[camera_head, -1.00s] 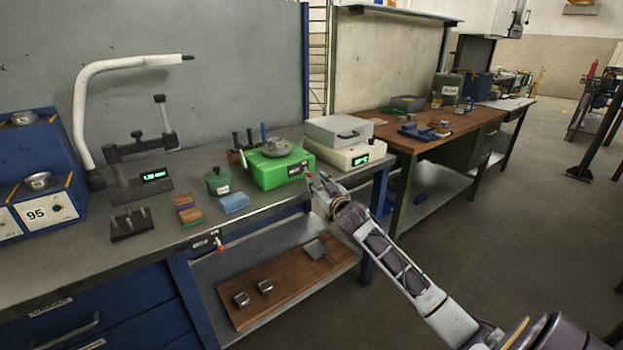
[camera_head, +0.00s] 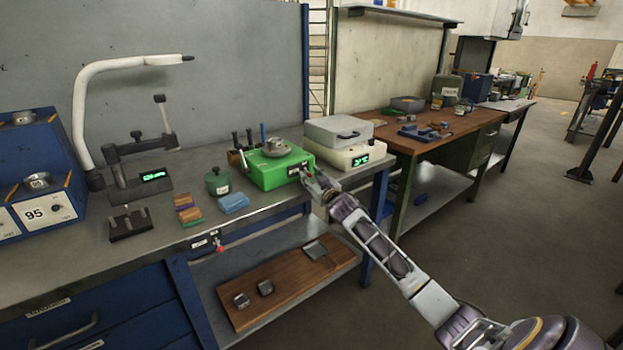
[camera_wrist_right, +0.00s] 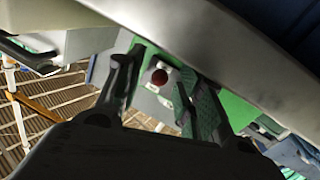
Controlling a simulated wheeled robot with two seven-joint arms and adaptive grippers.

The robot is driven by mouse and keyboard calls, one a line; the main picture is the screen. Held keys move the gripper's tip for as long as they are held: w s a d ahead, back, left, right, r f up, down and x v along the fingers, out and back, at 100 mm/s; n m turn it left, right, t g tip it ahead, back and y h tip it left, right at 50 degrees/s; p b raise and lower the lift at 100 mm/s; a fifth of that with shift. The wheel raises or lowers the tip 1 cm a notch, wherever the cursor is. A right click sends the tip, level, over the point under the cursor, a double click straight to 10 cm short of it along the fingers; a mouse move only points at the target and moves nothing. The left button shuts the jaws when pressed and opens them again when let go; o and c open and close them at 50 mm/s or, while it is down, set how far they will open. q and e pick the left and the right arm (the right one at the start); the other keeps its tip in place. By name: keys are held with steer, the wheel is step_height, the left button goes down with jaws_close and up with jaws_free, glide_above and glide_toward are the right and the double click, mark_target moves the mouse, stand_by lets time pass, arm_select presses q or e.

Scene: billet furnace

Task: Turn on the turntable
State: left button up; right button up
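The turntable is a green box (camera_head: 268,176) with a round grey plate (camera_head: 275,148) on top, standing on the grey workbench. A small lit display (camera_head: 298,168) is on its front face. My right gripper (camera_head: 308,178) is at the right end of that face, close to it. In the right wrist view my right gripper (camera_wrist_right: 165,88) is open, its two dark fingers apart. A round red button (camera_wrist_right: 159,77) on a white plate shows between them, with green casing around it. Whether a finger touches it I cannot tell. My left gripper is not in view.
A white device with a lit display (camera_head: 347,158) stands right of the turntable. A green lidded pot (camera_head: 217,182) and coloured blocks (camera_head: 233,203) lie to its left. A lower shelf (camera_head: 290,282) holds small metal parts. The floor at right is open.

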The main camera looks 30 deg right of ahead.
steer(key=shift+c, duration=0.4)
jaws_close()
